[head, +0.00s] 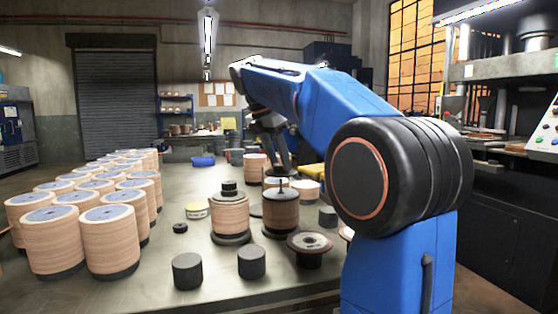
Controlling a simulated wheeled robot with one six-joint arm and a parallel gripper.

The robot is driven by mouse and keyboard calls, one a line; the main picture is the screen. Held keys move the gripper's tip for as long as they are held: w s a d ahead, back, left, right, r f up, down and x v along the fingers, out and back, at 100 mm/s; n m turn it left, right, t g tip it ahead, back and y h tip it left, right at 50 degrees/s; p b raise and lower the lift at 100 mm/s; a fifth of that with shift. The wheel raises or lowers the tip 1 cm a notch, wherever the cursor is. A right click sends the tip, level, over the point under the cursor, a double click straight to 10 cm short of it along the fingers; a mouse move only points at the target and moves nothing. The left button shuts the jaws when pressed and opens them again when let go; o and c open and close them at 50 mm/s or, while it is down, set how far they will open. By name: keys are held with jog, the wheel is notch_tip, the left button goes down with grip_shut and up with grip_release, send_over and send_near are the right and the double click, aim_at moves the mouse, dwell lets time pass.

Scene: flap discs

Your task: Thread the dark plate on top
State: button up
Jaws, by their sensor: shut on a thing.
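The stack stands on a dark round base. My gripper (287,172) reaches down from above and behind, at the plate's far side. It is shut, apparently on the plate, but the contact is small and partly hidden. I cannot tell whether the plate rests fully on the discs.
A similar stack (230,214) with a dark top piece stands to the left. Dark cylinders (187,271) and a flanged disc (309,242) stand in front. Many disc stacks (110,240) fill the table's left side.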

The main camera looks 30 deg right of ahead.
aim_at(277, 165)
jog(key=shift+f, duration=1.65)
dwell(0.7)
jog(key=shift+f, duration=1.3)
jog(key=o, duration=1.5)
jog(key=v, duration=1.7)
jog(key=shift+s+a+r, duration=0.1)
